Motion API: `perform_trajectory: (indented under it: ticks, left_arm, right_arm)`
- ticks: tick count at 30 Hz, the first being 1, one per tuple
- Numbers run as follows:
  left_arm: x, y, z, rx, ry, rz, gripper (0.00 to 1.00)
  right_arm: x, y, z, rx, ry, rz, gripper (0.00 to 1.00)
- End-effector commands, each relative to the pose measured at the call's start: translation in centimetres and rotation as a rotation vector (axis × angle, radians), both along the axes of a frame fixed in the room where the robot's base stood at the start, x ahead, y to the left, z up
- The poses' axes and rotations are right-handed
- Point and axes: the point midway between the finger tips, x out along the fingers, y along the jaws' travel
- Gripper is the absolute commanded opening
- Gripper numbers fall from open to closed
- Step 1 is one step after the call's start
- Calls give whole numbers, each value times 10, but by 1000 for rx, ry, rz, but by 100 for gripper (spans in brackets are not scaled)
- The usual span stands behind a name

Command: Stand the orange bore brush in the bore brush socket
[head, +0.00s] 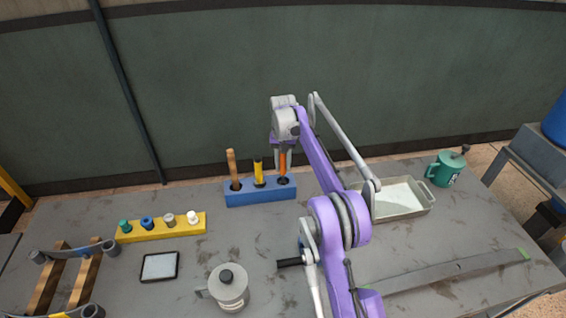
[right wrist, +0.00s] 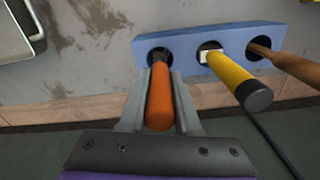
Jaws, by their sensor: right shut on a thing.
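The orange bore brush (head: 283,164) is upright at the right-hand hole of the blue rack (head: 262,197). My right gripper (head: 282,153) is shut on its orange handle from above. In the right wrist view the orange handle (right wrist: 160,98) lies between the two fingers of my right gripper (right wrist: 160,80). Its lower end meets the dark socket hole (right wrist: 159,55) of the blue rack (right wrist: 183,46); how deep it sits is hidden. My left gripper is not in view.
A yellow-handled tool (head: 258,170) and a wooden-handled tool (head: 232,165) stand in the rack's other holes. A yellow strip with several knobs (head: 160,230), a grey jug (head: 230,288), a tray (head: 418,210) and a green mug (head: 445,170) stand around.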

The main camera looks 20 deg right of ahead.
Motion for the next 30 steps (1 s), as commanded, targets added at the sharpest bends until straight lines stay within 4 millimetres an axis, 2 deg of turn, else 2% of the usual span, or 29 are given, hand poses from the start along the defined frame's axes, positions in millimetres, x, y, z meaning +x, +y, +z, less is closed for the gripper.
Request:
perform_trajectory:
  ticks: [5,6,11,12,20,23,26,30]
  left_arm:
    - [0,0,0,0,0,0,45]
    - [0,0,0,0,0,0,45]
    - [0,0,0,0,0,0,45]
    - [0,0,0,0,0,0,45]
    - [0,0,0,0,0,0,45]
    - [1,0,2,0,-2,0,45]
    - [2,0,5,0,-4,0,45]
    - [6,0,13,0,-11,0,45]
  right_arm:
    - [0,0,0,0,0,0,0]
    - [0,0,0,0,0,0,35]
    - [0,0,1,0,0,0,64]
    - [0,0,1,0,0,0,66]
    - [0,0,1,0,0,0,66]
    - [0,0,7,0,0,0,66]
    - [0,0,22,0,-1,0,66]
    - [1,0,52,0,-2,0,66]
